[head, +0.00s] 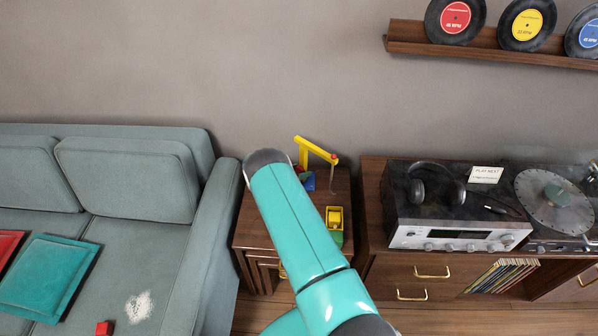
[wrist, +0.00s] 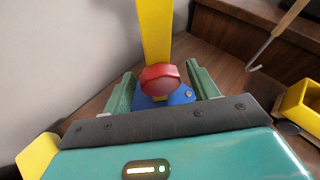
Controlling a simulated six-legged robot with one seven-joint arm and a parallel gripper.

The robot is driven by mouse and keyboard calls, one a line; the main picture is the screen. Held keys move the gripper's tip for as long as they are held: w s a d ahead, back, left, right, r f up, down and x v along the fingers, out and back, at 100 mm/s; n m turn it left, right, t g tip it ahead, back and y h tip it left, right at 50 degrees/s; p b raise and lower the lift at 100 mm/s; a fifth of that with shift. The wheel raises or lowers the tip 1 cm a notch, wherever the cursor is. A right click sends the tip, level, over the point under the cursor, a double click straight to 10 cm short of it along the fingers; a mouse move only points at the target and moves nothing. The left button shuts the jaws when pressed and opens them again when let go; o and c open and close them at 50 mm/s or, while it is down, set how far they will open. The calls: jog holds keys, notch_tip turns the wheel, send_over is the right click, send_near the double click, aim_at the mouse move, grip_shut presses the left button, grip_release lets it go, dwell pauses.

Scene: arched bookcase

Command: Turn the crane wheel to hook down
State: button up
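The toy crane has a yellow post (wrist: 155,35) on a blue base (wrist: 182,97). Its red wheel (wrist: 160,77) faces my wrist camera, low on the post. My gripper (wrist: 163,84) is open, with one green finger on each side of the wheel and a visible gap on both sides. The grey hook (head: 333,182) hangs from the jib tip. The hook (wrist: 258,57) also hangs at the upper right of the wrist view, clear of the table.
A yellow and green toy truck (head: 334,218) stands on the wooden side table (head: 342,188), right of my arm. The sofa (head: 130,180) is at left, with a red block (head: 104,328) on it. A cabinet with a stereo receiver (head: 455,237) and turntable (head: 556,203) is at right.

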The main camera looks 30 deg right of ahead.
jog(key=c, duration=0.8)
jog(key=shift+m+t+y, duration=0.5)
jog(key=shift+m+t, duration=0.6)
jog(key=shift+m, duration=0.4)
jog(key=o, duration=0.9)
jog(key=shift+o, duration=0.2)
jog(key=v, duration=1.4)
jog(key=shift+f, duration=0.1)
